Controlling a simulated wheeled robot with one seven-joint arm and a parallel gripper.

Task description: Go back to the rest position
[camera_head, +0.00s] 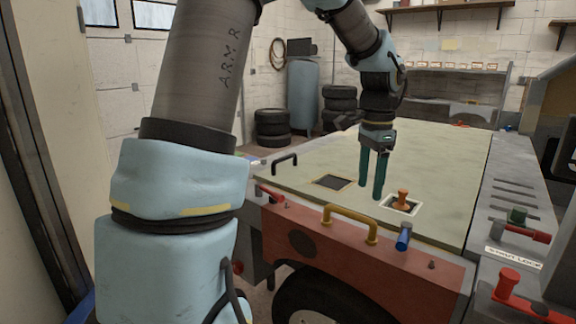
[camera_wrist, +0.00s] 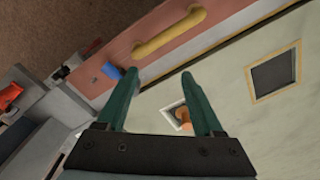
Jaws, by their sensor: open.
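My gripper (camera_head: 371,174) has two green fingers that point down over the pale bench top (camera_head: 440,165). The fingers are apart with nothing between them. In the wrist view my gripper (camera_wrist: 165,85) also shows open and empty. An orange knob-like piece (camera_head: 402,196) stands in a white-edged square recess, just right of the fingers. In the wrist view this orange piece (camera_wrist: 183,115) is partly hidden by the right finger. How high the fingertips are above the top is hard to tell.
A dark square opening (camera_head: 333,182) lies left of the fingers. A yellow handle (camera_head: 350,222) and a blue cylinder (camera_head: 403,237) are at the red front edge. A black handle (camera_head: 284,161) is at the left corner. Red-handled clamps (camera_head: 522,232) line the right side. Stacked tires (camera_head: 272,128) stand behind.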

